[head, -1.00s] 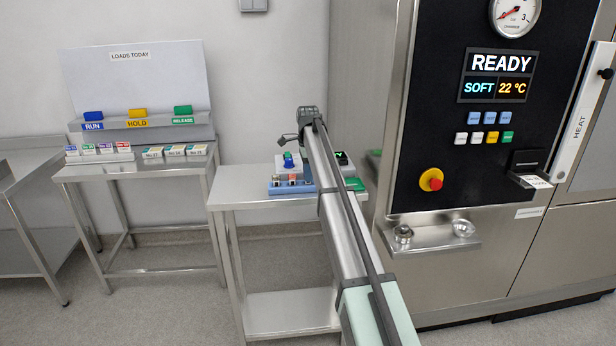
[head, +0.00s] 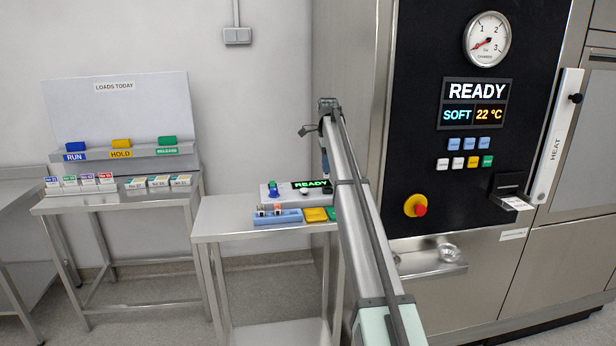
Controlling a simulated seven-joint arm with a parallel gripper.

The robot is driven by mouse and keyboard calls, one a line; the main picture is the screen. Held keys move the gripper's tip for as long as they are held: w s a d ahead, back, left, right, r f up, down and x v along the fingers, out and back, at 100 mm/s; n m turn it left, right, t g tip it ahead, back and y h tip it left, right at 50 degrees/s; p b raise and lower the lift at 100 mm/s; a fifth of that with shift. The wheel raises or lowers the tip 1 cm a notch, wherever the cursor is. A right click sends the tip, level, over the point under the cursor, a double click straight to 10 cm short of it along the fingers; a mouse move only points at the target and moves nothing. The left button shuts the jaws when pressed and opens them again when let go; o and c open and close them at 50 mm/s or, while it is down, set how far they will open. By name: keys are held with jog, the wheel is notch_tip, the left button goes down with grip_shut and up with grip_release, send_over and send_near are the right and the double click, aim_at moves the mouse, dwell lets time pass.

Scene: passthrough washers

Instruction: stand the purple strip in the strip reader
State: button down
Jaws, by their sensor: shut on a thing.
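The strip reader, a pale box (head: 292,196) with a green READY display, stands on the small steel table. It has a blue-and-green knob at its left and a pale round part near its middle. My gripper (head: 325,172) is above the reader's right part, partly behind my arm. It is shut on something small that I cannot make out. A blue rack (head: 290,217) in front of the reader holds small upright strips, one pale and dark, one reddish. I cannot pick out the purple strip in this view.
A yellow tile (head: 316,214) and a partly hidden green tile lie right of the rack. My arm crosses the table's right side. The steel machine (head: 455,150) stands close on the right. A second table (head: 110,202) with labelled boxes is at left.

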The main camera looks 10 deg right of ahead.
aim_at(328, 177)
jog(key=shift+n, duration=0.6)
jog(key=w, duration=0.1)
jog(key=w+d, duration=0.1)
jog(key=w, duration=0.1)
jog(key=w+r, duration=0.1)
jog(key=shift+w+d+r, duration=0.1)
jog(key=shift+w+d, duration=0.25)
jog(key=shift+d, duration=0.05)
jog(key=shift+f, duration=2.35)
jog(key=shift+f, duration=0.2)
jog(key=shift+f, duration=0.35)
jog(key=shift+f, duration=1.25)
jog(key=shift+f, duration=0.35)
jog(key=shift+f, duration=0.15)
